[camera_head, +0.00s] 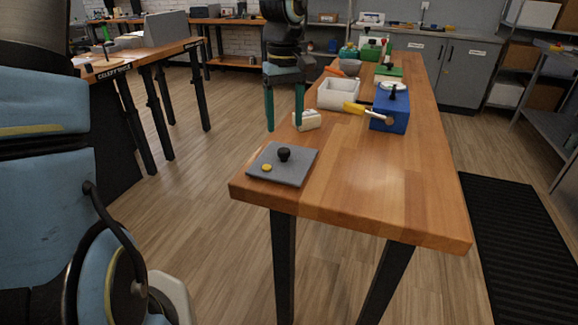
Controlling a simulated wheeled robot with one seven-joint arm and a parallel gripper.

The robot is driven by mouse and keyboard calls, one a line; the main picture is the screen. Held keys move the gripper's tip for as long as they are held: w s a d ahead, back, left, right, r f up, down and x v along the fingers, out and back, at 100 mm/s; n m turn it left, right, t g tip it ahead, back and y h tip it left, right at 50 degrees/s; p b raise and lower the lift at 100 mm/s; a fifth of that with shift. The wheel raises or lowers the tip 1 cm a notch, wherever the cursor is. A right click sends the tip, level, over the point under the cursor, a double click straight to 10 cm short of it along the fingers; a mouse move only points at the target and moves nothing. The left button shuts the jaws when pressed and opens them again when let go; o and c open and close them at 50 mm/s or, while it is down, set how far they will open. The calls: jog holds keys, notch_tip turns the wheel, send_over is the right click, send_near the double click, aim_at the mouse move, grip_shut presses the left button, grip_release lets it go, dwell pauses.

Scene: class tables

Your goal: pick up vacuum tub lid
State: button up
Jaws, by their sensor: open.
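A flat grey square lid (267,156) lies near the front left corner of the wooden table, with a black knob (284,154) in its middle and a small yellow disc near its front edge. It looks like the vacuum tub lid. My gripper (284,124) points down with its two teal fingers apart and nothing between them. In the picture it is just above and behind the lid, near the table's left edge. Its height over the table is hard to tell.
A small cream-white object (308,121) is close to my right finger. Behind it are an open white tub (338,104), a yellow-handled tool (355,108) and a blue box (391,121). Green items stand farther back. The front right of the wooden table (400,190) is clear.

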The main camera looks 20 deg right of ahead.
aim_at(284, 150)
jog(key=shift+a+f+p, duration=0.2)
jog(key=shift+f+p, duration=0.75)
jog(key=shift+f, duration=2.9)
grip_shut()
